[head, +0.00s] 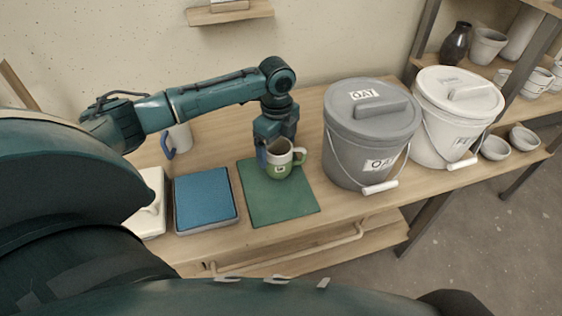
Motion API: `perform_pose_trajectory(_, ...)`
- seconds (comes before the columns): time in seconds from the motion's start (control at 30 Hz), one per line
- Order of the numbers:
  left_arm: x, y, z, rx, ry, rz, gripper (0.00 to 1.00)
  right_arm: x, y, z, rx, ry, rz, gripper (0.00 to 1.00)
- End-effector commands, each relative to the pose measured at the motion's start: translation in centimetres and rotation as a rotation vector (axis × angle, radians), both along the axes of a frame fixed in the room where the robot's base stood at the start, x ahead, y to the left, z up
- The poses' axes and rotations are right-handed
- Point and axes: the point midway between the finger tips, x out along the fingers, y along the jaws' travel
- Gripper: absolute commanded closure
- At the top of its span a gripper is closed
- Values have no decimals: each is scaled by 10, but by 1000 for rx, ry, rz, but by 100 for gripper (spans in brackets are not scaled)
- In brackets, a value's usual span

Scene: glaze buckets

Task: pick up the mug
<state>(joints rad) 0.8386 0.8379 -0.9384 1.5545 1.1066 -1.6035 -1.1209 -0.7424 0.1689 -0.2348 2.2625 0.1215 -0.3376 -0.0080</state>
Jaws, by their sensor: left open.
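A green and white mug (279,168) stands upright on the green mat (279,206) on the wooden table. Its handle points right. My left gripper (270,150) comes down over the mug's left and back side, with its fingers close to the rim. The gripper is open. One finger shows at the mug's left edge; the other is partly hidden behind the arm and mug, so I cannot tell whether either touches. My right gripper is not in view.
A blue pad (206,200) lies left of the mat. A white mug with a blue handle (180,138) stands behind it. A grey lidded bucket (358,140) and a white lidded bucket (425,130) stand right. Small bowls (495,149) sit farther right.

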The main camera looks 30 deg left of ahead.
Motion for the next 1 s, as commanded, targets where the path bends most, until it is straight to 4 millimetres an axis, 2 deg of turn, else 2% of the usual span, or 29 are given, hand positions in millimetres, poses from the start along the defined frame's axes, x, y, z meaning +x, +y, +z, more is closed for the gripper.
perform_pose_trajectory(0.13, 2, -1, -11, -1, 0, 0, 11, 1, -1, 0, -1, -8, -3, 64)
perform_pose_trajectory(0.4, 7, -1, -49, 1, 1, 0, 11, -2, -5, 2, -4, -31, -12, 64)
perform_pose_trajectory(0.7, 8, -1, -55, 1, -2, -1, 11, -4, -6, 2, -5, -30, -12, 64)
perform_pose_trajectory(1.0, 7, -1, -54, 1, -2, -1, 34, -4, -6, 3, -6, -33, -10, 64)
